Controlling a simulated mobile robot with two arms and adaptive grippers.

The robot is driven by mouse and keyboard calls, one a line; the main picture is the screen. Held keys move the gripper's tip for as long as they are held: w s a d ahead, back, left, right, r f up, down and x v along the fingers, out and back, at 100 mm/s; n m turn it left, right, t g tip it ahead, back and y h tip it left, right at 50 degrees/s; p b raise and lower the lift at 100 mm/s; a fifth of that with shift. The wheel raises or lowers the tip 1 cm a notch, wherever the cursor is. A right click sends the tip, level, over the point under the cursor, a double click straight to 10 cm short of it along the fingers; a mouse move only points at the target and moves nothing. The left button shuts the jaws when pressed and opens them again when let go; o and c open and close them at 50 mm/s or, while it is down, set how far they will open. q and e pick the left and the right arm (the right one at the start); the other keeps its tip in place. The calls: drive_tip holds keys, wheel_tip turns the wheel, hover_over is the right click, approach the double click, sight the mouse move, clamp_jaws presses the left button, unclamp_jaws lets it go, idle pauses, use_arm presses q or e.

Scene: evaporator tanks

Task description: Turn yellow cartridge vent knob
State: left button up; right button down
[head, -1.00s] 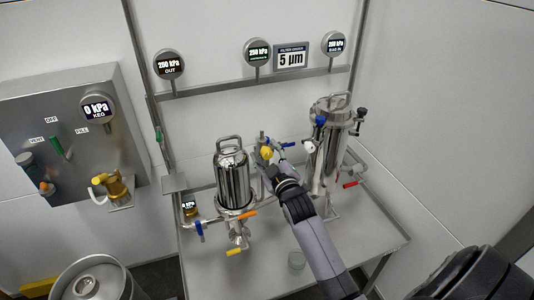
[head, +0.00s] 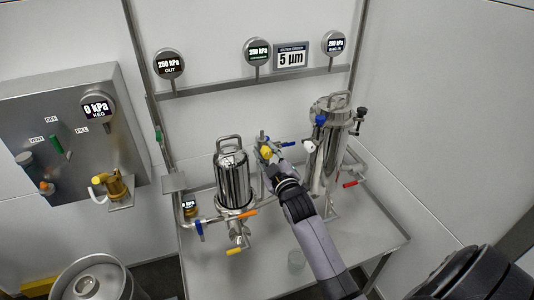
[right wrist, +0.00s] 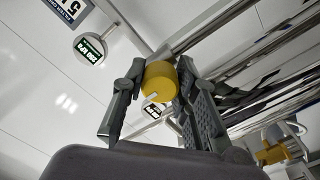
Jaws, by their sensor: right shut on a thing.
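The yellow vent knob (head: 266,153) is on the small cartridge fitting between the two steel vessels in the head view. It also shows in the right wrist view (right wrist: 160,82), a round yellow knob with a pale notch mark on its lower part. My right gripper (head: 268,158) reaches it from the front right. In the right wrist view its two fingers (right wrist: 156,90) are on either side of the knob, shut on it. The fitting behind the knob is partly hidden by the gripper. My left gripper is not in view.
A steel filter housing (head: 234,180) stands left of my right arm, close to it. A taller steel vessel (head: 329,150) stands just right. Pressure displays hang on the rail behind.

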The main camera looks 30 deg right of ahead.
drive_tip(key=shift+r+m+p, duration=0.1)
drive_tip(key=shift+m+p, duration=0.75)
drive_tip(key=shift+m, duration=0.45)
drive_tip(key=m+p, duration=0.1)
drive_tip(key=m, duration=0.1)
drive_tip(key=shift+m, duration=0.3)
drive_tip(key=m+p, duration=0.2)
drive_tip(key=m, duration=0.3)
drive_tip(key=shift+m, duration=0.4)
drive_tip(key=c, duration=1.2)
unclamp_jaws()
drive_tip(key=shift+c, duration=0.2)
